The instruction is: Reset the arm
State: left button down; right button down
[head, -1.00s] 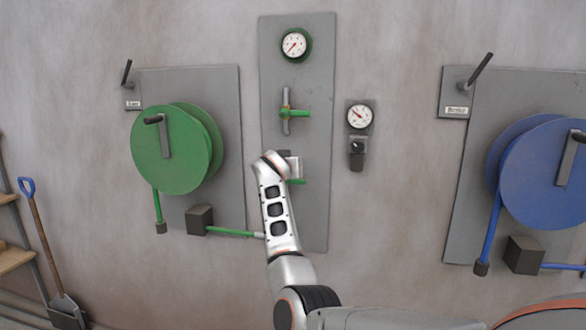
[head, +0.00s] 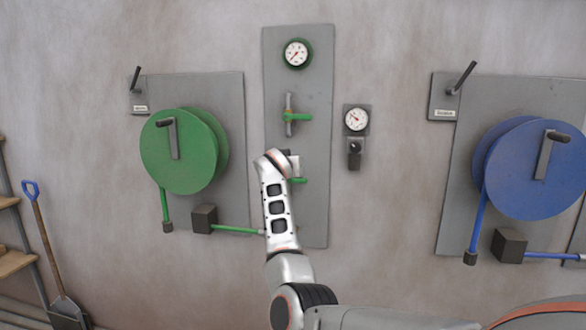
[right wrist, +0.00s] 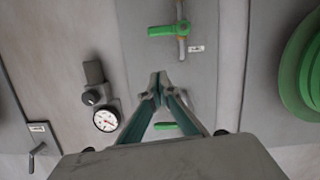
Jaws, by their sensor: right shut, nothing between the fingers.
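My right arm reaches up from the lower right of the head view to the grey wall panel (head: 312,80). My right gripper (right wrist: 160,82) shows in the right wrist view with its fingers together and nothing between them. In the head view the wrist mostly hides it. It is in front of the panel, between the upper green valve (head: 297,117) and a lower green handle (head: 298,181). The upper valve also shows in the right wrist view (right wrist: 170,30), apart from the fingertips. I cannot tell whether the fingers touch the panel. My left gripper is out of view.
A green hose reel (head: 180,152) hangs left of the panel and a blue reel (head: 530,168) hangs at right. A round gauge (head: 297,53) is above the valve; a smaller gauge (head: 355,119) with a knob is right. A shovel (head: 45,240) leans at far left.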

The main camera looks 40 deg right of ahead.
jog(key=shift+s+a, duration=0.1)
jog(key=shift+s, duration=0.05)
jog(key=s+a+f+n+t+y, duration=0.1)
jog(key=s+a+f+n, duration=0.15)
jog(key=f, duration=0.85)
jog(key=s+a+f+n+t+y, duration=0.1)
jog(key=a+f+n, duration=0.2)
jog(key=f, duration=0.8)
jog(key=s+a+f+n+y, duration=0.2)
jog(key=s+a+f, duration=0.3)
jog(key=f, duration=0.4)
jog(key=s+a+f+n+y, duration=0.2)
jog(key=s+a+f, duration=0.25)
jog(key=f, duration=0.35)
jog(key=s+a+f+n+y, duration=0.1)
jog(key=s+a+f, duration=0.4)
jog(key=s, duration=0.6)
jog(key=s+a+f+n+g+y, duration=0.1)
jog(key=s+a+f+y, duration=0.3)
jog(key=s+a, duration=0.6)
jog(key=s+a+f+n+y, duration=0.1)
jog(key=s+a+f+y, duration=0.1)
jog(key=s+a+f, duration=0.5)
jog(key=s+f, duration=0.1)
jog(key=s, duration=0.4)
jog(key=shift+a+y, duration=0.25)
jog(key=shift+y, duration=0.05)
